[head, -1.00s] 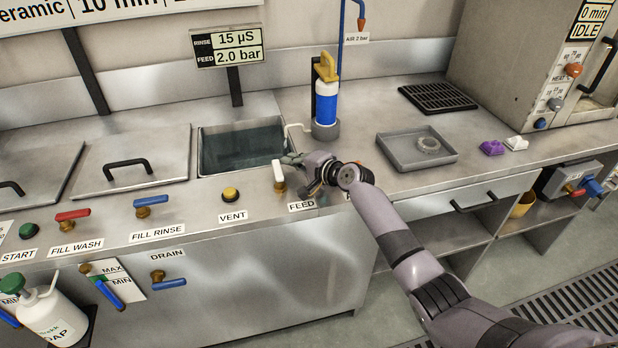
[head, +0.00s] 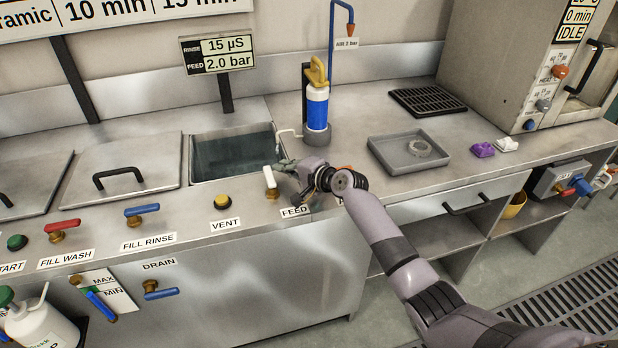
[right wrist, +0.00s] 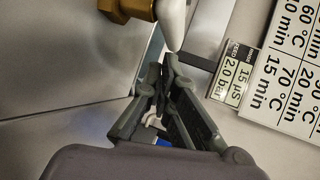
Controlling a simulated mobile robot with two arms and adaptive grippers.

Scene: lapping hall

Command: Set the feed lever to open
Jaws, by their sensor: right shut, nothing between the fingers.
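The feed lever has a white handle (head: 270,178) on a brass base, behind the FEED label (head: 295,212) at the counter's front edge. Its handle points up and back, leaning slightly left. My right gripper (head: 283,166) is shut and empty, just to the right of the handle. In the right wrist view the white handle (right wrist: 173,22) ends close to my shut fingertips (right wrist: 168,66); I cannot tell whether they touch. The brass base (right wrist: 130,8) shows at the top there. My left gripper is not in view.
The open basin (head: 232,160) lies behind the lever. A blue cartridge (head: 317,108) with a yellow handle stands behind my gripper. The yellow vent button (head: 222,201) is to the left. A grey tray (head: 380,155) holding a ring lies to the right.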

